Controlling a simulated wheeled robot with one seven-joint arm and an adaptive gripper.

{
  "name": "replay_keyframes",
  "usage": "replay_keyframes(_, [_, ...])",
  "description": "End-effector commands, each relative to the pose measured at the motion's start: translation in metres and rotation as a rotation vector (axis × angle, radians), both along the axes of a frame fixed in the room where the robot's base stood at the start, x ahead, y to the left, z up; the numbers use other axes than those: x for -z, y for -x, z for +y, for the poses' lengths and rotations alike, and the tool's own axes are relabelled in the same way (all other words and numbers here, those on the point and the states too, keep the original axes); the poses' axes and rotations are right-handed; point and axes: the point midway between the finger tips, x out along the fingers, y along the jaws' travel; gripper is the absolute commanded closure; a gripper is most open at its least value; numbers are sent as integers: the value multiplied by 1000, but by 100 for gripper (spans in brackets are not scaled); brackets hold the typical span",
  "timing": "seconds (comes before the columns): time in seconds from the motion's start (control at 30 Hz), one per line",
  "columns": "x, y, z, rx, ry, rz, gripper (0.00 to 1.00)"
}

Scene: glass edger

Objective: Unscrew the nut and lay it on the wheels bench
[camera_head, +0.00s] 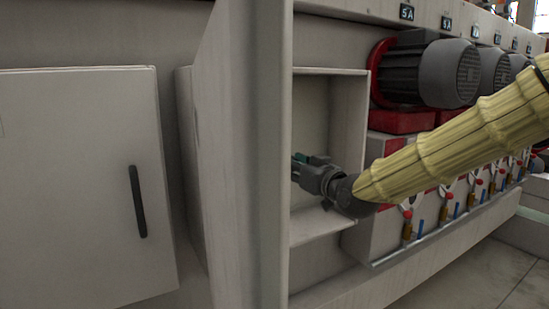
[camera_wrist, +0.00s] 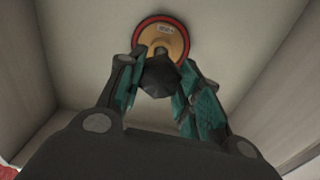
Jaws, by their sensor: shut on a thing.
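In the wrist view, a dark faceted nut (camera_wrist: 159,79) sits in front of a round tan wheel with a red rim (camera_wrist: 170,33). The wheel is inside a pale recess. My gripper (camera_wrist: 160,88) has its teal-padded fingers on both sides of the nut, shut on it. Whether the nut is still on a thread is hidden. In the head view my gripper (camera_head: 306,172) reaches into the open recess from the right, at the end of the cream-sleeved arm. The nut and wheel are hidden there. The wheels bench is not recognisable in either view.
An upright panel edge (camera_head: 243,160) stands just left of the recess (camera_head: 329,110). Grey motors (camera_head: 449,73) and a row of valves (camera_head: 407,211) line the machine to the right. A cabinet door with a black handle (camera_head: 138,202) is at left. Floor (camera_head: 480,278) shows clear at lower right.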

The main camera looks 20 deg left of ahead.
Motion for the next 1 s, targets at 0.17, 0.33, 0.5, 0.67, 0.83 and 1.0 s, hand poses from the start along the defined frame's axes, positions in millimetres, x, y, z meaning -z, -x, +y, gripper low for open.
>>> replay_keyframes(0.17, [0, 10, -10, 0, -1, -1, 99])
replay_keyframes(0.33, [0, 19, -19, 1, -1, -1, 99])
replay_keyframes(0.5, [0, 28, -28, 0, 1, -1, 99])
replay_keyframes(0.67, [0, 37, -37, 0, 1, -1, 99])
replay_keyframes(0.83, [0, 46, -45, -1, 1, -1, 99])
replay_keyframes(1.0, [0, 55, -54, -1, 1, -1, 99])
